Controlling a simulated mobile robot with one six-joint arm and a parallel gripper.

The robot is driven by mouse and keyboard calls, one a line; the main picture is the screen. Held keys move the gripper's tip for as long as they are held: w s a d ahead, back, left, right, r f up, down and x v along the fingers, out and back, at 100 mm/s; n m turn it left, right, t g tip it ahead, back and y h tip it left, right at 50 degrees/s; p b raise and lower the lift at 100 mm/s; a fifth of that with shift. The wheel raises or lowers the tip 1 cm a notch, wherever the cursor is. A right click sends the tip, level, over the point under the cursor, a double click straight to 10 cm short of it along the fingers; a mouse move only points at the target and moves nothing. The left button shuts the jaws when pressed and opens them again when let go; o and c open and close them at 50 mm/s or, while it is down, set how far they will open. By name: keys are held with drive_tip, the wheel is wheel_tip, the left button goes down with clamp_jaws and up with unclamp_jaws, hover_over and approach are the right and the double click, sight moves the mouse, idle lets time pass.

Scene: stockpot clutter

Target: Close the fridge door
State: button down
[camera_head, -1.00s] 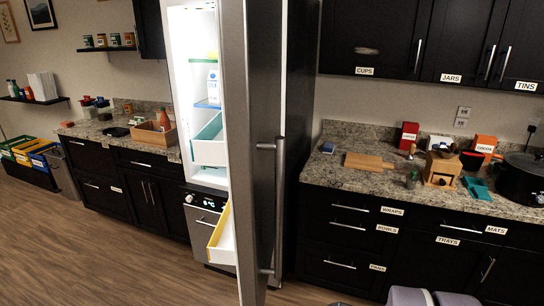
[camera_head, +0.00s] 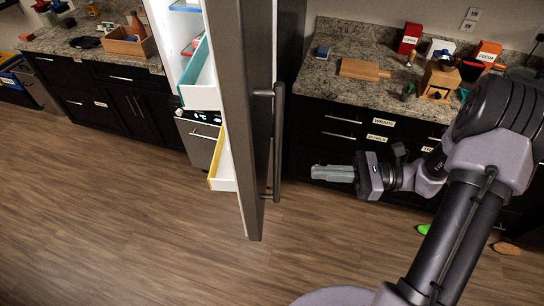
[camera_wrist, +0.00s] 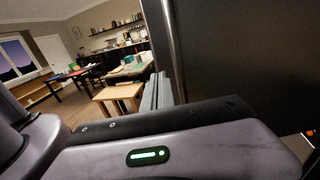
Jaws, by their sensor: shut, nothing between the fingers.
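The fridge door (camera_head: 229,110) stands open, seen nearly edge-on in the head view, with a long vertical bar handle (camera_head: 278,145) on its right side. The lit fridge interior (camera_head: 178,40) shows to the left of the door. A drawer with a yellow edge (camera_head: 222,165) sticks out low in the fridge. My gripper (camera_head: 318,173) is shut and empty, to the right of the door handle and apart from it, pointing left. In the wrist view, the gripper fingers (camera_wrist: 157,92) show beside a large dark surface whose identity I cannot confirm.
A granite counter (camera_head: 340,95) with a cutting board (camera_head: 364,69) and small items stands behind my arm. Dark cabinets with labelled drawers (camera_head: 345,128) lie below it. A green item (camera_head: 423,229) and a brown item (camera_head: 507,248) lie on the floor at right. The wooden floor (camera_head: 130,220) at left is clear.

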sight(256, 170)
drive_tip(key=a, duration=0.8)
drive_tip(key=w+a, duration=0.1)
drive_tip(key=a, duration=0.3)
drive_tip(key=shift+w+a+f+b, duration=0.1)
drive_tip(key=shift+a+b, duration=0.2)
drive_tip(key=shift+b, duration=0.05)
drive_tip(key=shift+a, duration=0.1)
